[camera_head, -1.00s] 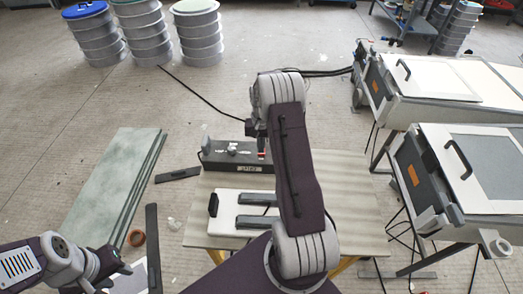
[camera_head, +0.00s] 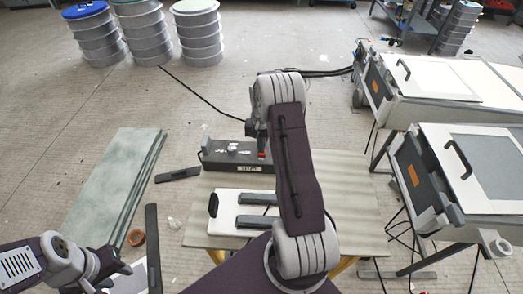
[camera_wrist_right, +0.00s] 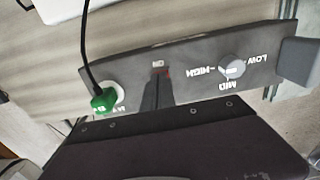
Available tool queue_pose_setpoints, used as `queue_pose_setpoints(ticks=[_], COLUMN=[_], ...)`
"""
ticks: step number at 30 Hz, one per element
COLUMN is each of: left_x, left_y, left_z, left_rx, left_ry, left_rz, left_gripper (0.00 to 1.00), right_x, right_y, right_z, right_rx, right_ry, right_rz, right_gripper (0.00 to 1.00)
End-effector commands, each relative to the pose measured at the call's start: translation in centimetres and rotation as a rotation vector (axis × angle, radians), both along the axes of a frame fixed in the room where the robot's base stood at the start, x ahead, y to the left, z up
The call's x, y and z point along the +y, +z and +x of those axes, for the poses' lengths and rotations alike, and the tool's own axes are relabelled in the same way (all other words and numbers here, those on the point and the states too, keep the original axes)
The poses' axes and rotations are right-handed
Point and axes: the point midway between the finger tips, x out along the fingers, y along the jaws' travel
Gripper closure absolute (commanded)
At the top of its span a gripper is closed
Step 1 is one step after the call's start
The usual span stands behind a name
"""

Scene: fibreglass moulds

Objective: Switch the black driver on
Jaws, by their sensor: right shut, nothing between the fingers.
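The black driver (camera_head: 222,158) is a dark box at the back of the table, with white markings on it. In the right wrist view its panel (camera_wrist_right: 205,70) shows a knob (camera_wrist_right: 233,68) with LOW, MID and HIGH, a green plug (camera_wrist_right: 104,100) with a black cable, and a small red switch (camera_wrist_right: 163,71) under the word ON. My right gripper (camera_wrist_right: 158,82) is shut and empty, its tips over or against the red switch; contact is unclear. The tips partly hide the switch. My left gripper (camera_head: 122,277) is low at the left, away from the driver; its opening is unclear.
The table (camera_head: 352,205) holds a white block (camera_head: 228,205) with dark bars in front of the driver. Moulds on stands (camera_head: 440,75) are at the right. Green boards (camera_head: 115,185) and a brown ring (camera_head: 136,238) lie on the floor at the left.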

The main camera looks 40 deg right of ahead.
Motion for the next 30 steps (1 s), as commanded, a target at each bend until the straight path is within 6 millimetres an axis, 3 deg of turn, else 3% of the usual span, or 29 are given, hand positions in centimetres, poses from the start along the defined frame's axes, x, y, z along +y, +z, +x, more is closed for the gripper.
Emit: queue_pose_setpoints(ticks=[30], left_x=[0.0], left_y=[-0.8], left_z=[0.0], left_rx=[0.000], left_ry=[0.000], left_rz=[0.000], left_gripper=[0.64], right_x=[0.0], right_y=[-1.5], right_z=[0.0], right_rx=[0.000], right_ry=[0.000], right_rz=[0.000], right_gripper=[1.00])
